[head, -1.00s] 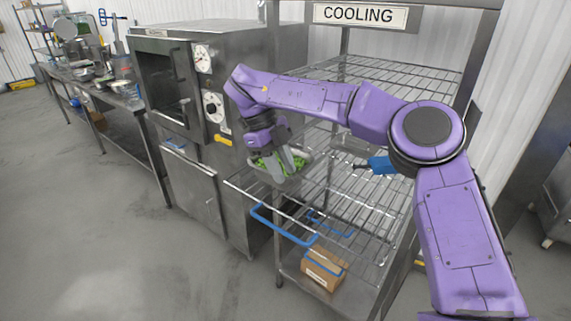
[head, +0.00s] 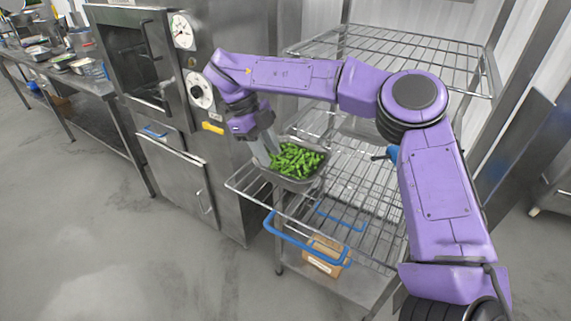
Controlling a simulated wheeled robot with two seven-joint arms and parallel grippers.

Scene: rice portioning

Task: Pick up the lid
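I cannot make out a lid for certain in the head view. A metal pan (head: 297,183) of green vegetables (head: 297,160) sits on the wire shelf of the cooling rack, its top uncovered. My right gripper (head: 266,154) points down at the pan's left edge. Its grey fingers overlap the rim in the picture. I cannot tell whether they touch it or how far apart they are. My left gripper is not in view.
The wire rack (head: 360,200) has a blue handle (head: 300,243) at its front and a cardboard box (head: 326,262) below. A steel oven (head: 190,130) stands close on the left. A blue-handled tool (head: 391,154) is partly hidden behind my arm. Floor at left is clear.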

